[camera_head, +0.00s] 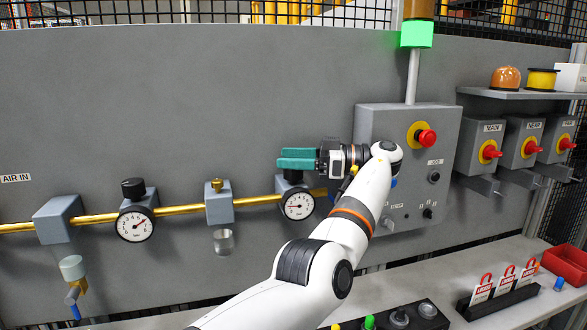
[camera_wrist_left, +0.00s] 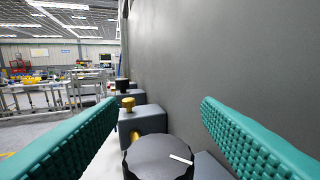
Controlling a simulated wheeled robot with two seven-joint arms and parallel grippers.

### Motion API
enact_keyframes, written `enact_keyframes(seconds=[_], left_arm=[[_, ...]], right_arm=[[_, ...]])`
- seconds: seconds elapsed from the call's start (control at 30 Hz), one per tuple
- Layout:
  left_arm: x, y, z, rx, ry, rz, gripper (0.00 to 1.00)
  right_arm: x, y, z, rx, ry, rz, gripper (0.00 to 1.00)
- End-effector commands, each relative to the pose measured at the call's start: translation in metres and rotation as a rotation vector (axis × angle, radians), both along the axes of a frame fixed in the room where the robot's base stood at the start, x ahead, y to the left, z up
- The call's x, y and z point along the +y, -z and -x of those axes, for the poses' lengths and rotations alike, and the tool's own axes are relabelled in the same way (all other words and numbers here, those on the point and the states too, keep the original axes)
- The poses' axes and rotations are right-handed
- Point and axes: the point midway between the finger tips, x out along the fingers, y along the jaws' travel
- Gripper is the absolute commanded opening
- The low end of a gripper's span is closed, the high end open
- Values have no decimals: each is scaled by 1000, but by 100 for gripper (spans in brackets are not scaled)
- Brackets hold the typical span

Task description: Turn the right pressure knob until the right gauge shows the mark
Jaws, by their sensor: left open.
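My left gripper (camera_head: 297,158) is open, its teal fingers at the right pressure regulator. In the left wrist view the black right knob (camera_wrist_left: 158,160), with a white line on top, shows low between the fingers (camera_wrist_left: 158,108), with gaps on both sides. In the head view the fingers hide most of this knob. My right gripper is not in view.
The left black knob (camera_head: 133,188) and left gauge (camera_head: 135,225) sit on the same brass pipe (camera_head: 95,219). A brass-topped valve block (camera_head: 218,200) stands between the regulators. A grey control box (camera_head: 400,125) with a red button is behind my left arm.

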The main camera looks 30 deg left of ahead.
Motion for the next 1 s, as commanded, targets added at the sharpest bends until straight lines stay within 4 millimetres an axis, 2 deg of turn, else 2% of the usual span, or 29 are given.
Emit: enact_keyframes(seconds=[0.03,0.13,0.2,0.33,0.5,0.87,1.0], left_arm=[[0,-13,0,-4,0,0,59],[0,-36,0,-3,1,3,59],[0,-53,0,0,0,2,59],[0,-70,0,1,0,2,59],[0,-79,0,2,-1,1,59],[1,-78,0,1,-1,0,59],[3,-82,0,8,-2,13,59]], right_arm=[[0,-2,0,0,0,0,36],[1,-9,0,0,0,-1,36],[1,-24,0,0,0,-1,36],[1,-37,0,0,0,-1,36],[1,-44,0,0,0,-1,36],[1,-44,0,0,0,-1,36],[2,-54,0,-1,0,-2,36]])
